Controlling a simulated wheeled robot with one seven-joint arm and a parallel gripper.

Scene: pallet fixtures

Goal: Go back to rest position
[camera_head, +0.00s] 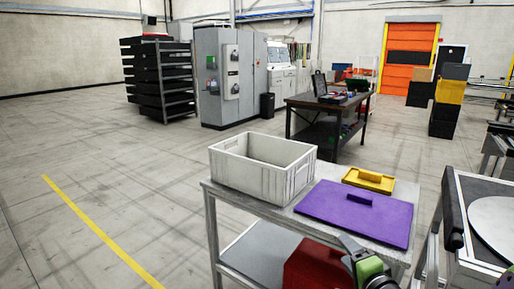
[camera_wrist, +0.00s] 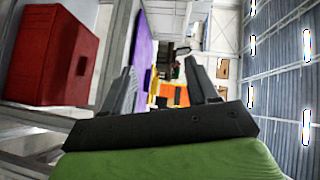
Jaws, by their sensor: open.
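My gripper (camera_wrist: 163,82) is open and empty in the wrist view, its two dark fingers spread apart with nothing between them. In the head view, part of my gripper (camera_head: 350,245) and its green body show at the bottom edge, in front of the cart's near side. The wrist camera looks along the cart from low down, with a red box (camera_wrist: 55,52) on the left and a purple edge (camera_wrist: 143,45) ahead.
The grey cart (camera_head: 228,199) carries a white crate (camera_head: 255,178), a purple panel (camera_head: 335,222) and a yellow panel (camera_head: 368,180), both with handles. The red box (camera_head: 315,268) is on its lower shelf. A conveyor-like unit (camera_head: 455,240) stands right. Floor at left is clear.

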